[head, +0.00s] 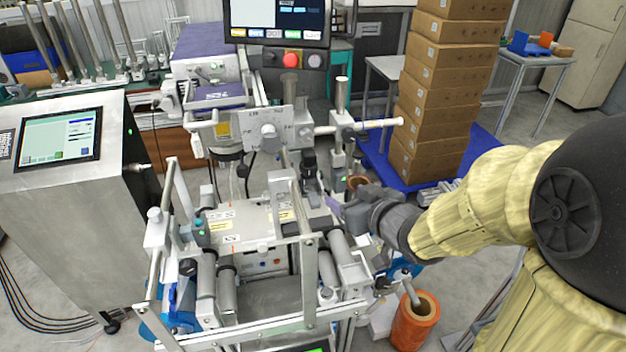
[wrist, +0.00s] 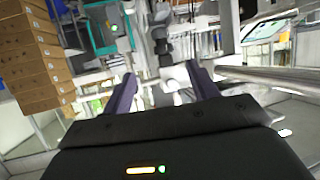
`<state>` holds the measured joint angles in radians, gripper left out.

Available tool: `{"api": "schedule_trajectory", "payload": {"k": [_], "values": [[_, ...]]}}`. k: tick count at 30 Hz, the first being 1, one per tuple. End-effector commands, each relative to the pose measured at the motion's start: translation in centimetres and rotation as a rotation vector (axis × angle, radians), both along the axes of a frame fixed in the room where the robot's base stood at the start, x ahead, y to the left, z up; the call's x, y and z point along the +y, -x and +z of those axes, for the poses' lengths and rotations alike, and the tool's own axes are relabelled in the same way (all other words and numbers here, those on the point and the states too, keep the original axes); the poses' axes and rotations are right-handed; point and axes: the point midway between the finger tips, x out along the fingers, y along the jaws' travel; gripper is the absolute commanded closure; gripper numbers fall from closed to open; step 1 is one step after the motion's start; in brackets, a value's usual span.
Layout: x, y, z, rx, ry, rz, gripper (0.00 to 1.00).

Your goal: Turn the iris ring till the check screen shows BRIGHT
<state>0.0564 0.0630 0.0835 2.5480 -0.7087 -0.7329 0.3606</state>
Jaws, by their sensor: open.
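My gripper (head: 333,203) reaches in from the right over the machine's middle. In the wrist view its two purple fingers (wrist: 164,88) stand apart with nothing clearly held between them. A dark stepped upright part (head: 310,163) stands on the machine just beyond the fingers; a similar dark part shows past the fingertips in the wrist view (wrist: 161,46). I cannot tell whether it bears the iris ring. A monitor (head: 278,18) at the top and a panel screen (head: 57,138) at the left are lit. I cannot read BRIGHT on either.
The metal machine frame (head: 309,280) has rollers and bars close around my gripper. An orange roll (head: 414,322) stands at the lower right. Stacked cardboard boxes (head: 440,105) stand on a blue pallet (head: 485,150) behind. A red button (head: 291,60) sits below the monitor.

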Motion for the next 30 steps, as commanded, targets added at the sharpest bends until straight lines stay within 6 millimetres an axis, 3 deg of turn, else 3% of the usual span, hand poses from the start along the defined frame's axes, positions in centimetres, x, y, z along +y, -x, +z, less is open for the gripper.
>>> {"api": "schedule_trajectory", "payload": {"k": [19,30], "values": [[1.5,-2.4,-1.0,0.005,0.001,0.001,0.41],[4.3,-7.4,-3.6,0.002,0.001,0.001,0.41]]}}
